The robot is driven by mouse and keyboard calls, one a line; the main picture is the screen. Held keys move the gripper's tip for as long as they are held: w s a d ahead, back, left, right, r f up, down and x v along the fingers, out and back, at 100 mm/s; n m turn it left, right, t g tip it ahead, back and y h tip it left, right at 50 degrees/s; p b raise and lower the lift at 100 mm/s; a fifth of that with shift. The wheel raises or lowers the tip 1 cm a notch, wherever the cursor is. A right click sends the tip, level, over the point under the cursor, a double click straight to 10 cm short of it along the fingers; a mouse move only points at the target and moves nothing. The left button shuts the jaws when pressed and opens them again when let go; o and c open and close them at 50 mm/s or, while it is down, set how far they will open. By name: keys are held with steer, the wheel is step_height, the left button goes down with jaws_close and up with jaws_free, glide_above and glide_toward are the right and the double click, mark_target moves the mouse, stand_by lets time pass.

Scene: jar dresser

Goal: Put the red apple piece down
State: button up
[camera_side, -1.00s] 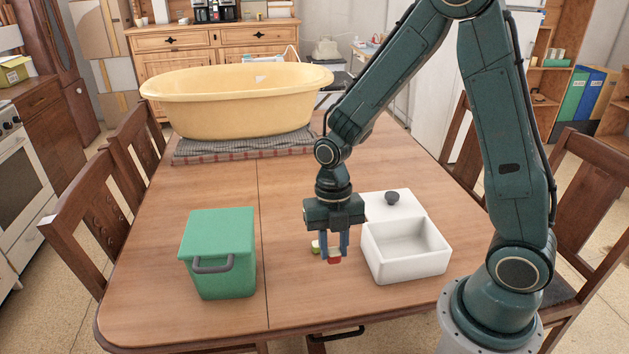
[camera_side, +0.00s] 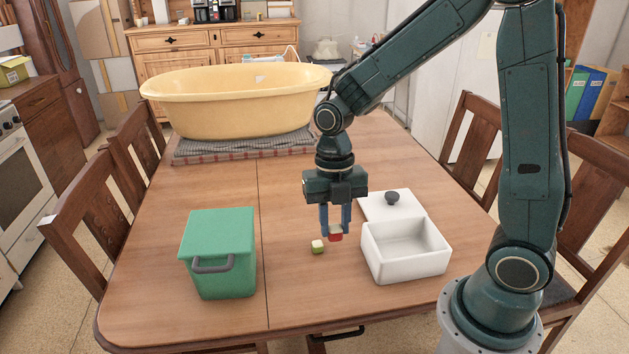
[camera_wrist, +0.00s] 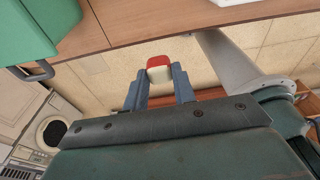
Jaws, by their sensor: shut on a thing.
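My gripper (camera_side: 335,235) is shut on the red apple piece (camera_side: 336,237), a small block with a red side and a pale side. It holds the piece above the wooden table, left of the white box. The piece also shows between the fingertips in the wrist view (camera_wrist: 159,68). A green and pale apple piece (camera_side: 318,247) lies on the table just left of the held piece in the side view.
An open white box (camera_side: 405,264) stands to the right, with its knobbed lid (camera_side: 377,208) behind it. A green lidded box (camera_side: 222,265) with a grey handle stands left. A yellow tub (camera_side: 235,105) sits at the back. The table (camera_side: 215,180) between is clear.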

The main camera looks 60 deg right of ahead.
steer(key=d+m, duration=0.4)
steer(key=d, duration=0.5)
steer(key=r+m+t, duration=0.1)
steer(key=m, duration=0.4)
glide_above(390, 246)
steer(key=s+a, duration=0.1)
steer(key=a, duration=0.3)
steer(key=shift+s+a+r+y, duration=0.2)
steer(key=shift+y, duration=0.1)
step_height(390, 246, down, 16)
steer(key=shift+f, duration=0.1)
steer(key=shift+f, duration=1.9)
steer(key=shift+f, duration=0.15)
